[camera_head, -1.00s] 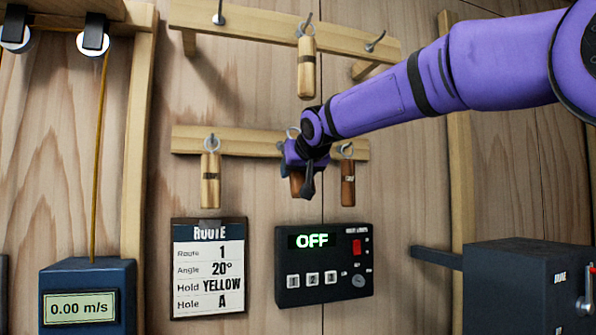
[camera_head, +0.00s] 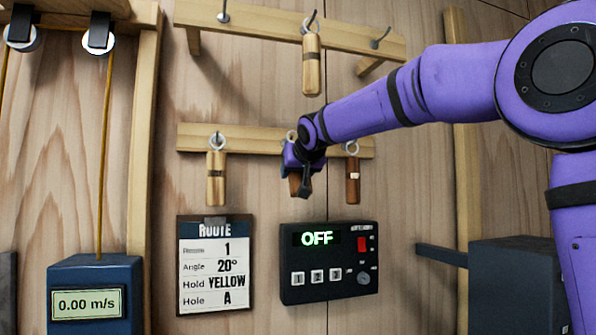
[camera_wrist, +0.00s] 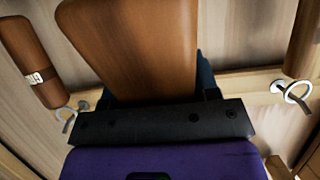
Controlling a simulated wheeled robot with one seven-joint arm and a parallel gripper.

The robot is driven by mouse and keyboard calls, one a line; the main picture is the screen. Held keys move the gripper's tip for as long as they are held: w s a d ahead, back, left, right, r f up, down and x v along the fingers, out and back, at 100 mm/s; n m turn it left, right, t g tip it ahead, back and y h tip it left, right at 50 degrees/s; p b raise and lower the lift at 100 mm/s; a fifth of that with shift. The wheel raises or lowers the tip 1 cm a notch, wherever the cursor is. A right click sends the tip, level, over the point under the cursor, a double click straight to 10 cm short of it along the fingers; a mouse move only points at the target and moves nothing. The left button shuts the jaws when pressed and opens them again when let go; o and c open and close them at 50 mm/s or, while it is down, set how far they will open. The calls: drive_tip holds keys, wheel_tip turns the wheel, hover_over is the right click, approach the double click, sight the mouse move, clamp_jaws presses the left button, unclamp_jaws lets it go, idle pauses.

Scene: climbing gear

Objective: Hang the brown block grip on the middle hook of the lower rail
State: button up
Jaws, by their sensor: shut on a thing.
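My gripper (camera_head: 300,186) is shut on the brown block grip (camera_head: 294,184), which hangs below the jaws in front of the lower rail (camera_head: 250,141). In the wrist view the brown block grip (camera_wrist: 140,45) fills the middle, in front of my dark gripper bar. In the head view a ring (camera_head: 291,135) shows just above my gripper, at the rail's middle. My gripper hides most of the middle hook, so I cannot tell whether the ring is on it.
A light wooden grip (camera_head: 216,178) hangs on the lower rail's left hook, a dark brown one (camera_head: 353,180) on its right hook, close beside my gripper. Another light grip (camera_head: 311,64) hangs on the upper rail (camera_head: 260,25). A control box (camera_head: 328,263) is below.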

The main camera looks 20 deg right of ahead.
drive_tip(key=shift+r+x, duration=0.15)
drive_tip(key=shift+x, duration=0.9)
drive_tip(key=shift+r+x, duration=0.15)
drive_tip(key=shift+x, duration=0.9)
drive_tip(key=shift+w, duration=0.15)
drive_tip(key=o, duration=1.1)
drive_tip(key=v, duration=1.1)
